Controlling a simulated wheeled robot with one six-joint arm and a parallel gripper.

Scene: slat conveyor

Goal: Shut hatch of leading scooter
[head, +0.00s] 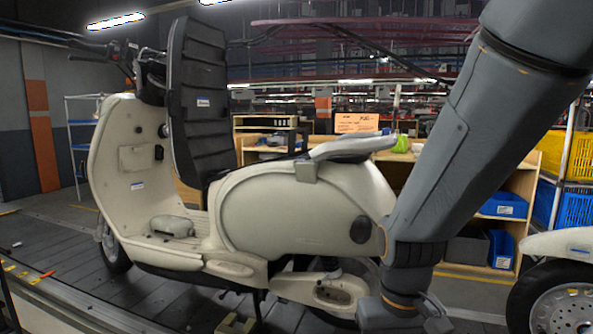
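A cream scooter (290,215) stands on the conveyor, its front to the left. A dark ribbed panel (203,100), apparently its seat hatch seen from below, stands almost upright at the front of the seat area, so the hatch is open. The scooter's rear body and a pale grey rack (350,148) lie to the right of the panel. My grey arm comes down from the upper right and passes in front of the scooter's tail. Its wrist reaches the bottom edge near the rear wheel, well away from the hatch. My gripper's fingers are not visible.
A second cream scooter (575,243) is partly in view at the right edge, behind the first. Wooden shelves (508,215) with blue bins (503,205) and a yellow crate (580,160) stand beyond the conveyor.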

